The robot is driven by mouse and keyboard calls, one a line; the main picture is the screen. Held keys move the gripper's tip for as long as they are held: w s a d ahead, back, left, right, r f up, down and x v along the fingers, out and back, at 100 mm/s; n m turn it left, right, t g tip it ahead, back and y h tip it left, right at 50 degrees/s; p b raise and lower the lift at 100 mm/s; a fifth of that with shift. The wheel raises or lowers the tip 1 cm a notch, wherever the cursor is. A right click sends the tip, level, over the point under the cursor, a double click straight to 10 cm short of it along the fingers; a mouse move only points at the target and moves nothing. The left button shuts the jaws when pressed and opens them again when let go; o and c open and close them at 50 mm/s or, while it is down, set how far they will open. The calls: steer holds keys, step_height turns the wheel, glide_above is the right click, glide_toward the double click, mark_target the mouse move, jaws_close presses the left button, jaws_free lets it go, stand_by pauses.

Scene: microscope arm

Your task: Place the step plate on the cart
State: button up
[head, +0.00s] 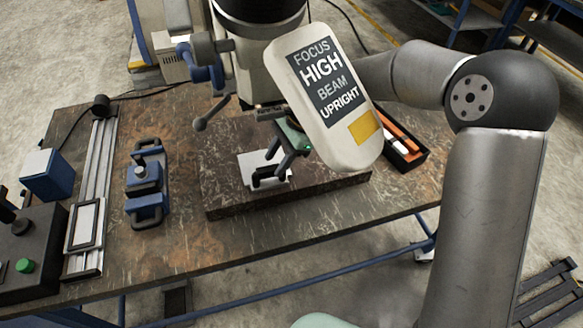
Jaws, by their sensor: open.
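A pale flat plate (247,164), which looks like the step plate, lies on the dark stone slab in the middle of the bench. My gripper (272,167) is low over this plate, with dark fingers apart around its right part. Whether they touch the plate cannot be told. The white sign panel hides my wrist and part of the gripper. At the left, a framed pale carriage (86,224) sits on the near part of a long metal rail (101,150); it looks like the cart and bears nothing visible.
The microscope column (258,75) and the sign panel (325,85) stand close over the slab (225,197). A blue two-handled fixture (146,182) stands between slab and rail. A black tray (405,150) lies at right. A control box (35,250) is at far left.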

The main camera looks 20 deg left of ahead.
steer(key=w+d, duration=0.2)
steer(key=w+d+m, duration=0.1)
steer(key=w+d, duration=0.1)
steer(key=d, duration=0.1)
steer(key=w+d+m+t, duration=0.1)
steer(key=w+d, duration=0.1)
steer(key=shift+w+d+f, duration=0.3)
steer(key=s+d+r+n+t+h, duration=0.1)
steer(key=s+d+r+n, duration=0.15)
steer(key=d, duration=0.65)
steer(key=s+d+r+n+t+h, duration=0.1)
steer(key=d+r, duration=0.2)
steer(key=d, duration=0.6)
steer(key=s+d+r+n+t+h, duration=0.1)
steer(key=s+d+n, duration=0.3)
steer(key=s+d, duration=0.6)
steer(key=shift+d+r+t, duration=0.3)
steer(key=shift+d+r, duration=0.1)
steer(key=shift+r, duration=0.25)
steer(key=shift+o, duration=0.4)
steer(key=s+d+n, duration=0.2)
steer(key=s+d, duration=0.1)
steer(key=s, duration=0.3)
steer(key=shift+d+f+t+h, duration=0.3)
steer(key=shift+d+f+h, duration=0.05)
steer(key=shift+h, duration=0.05)
steer(key=shift+a, duration=0.1)
steer(key=shift+n, duration=0.25)
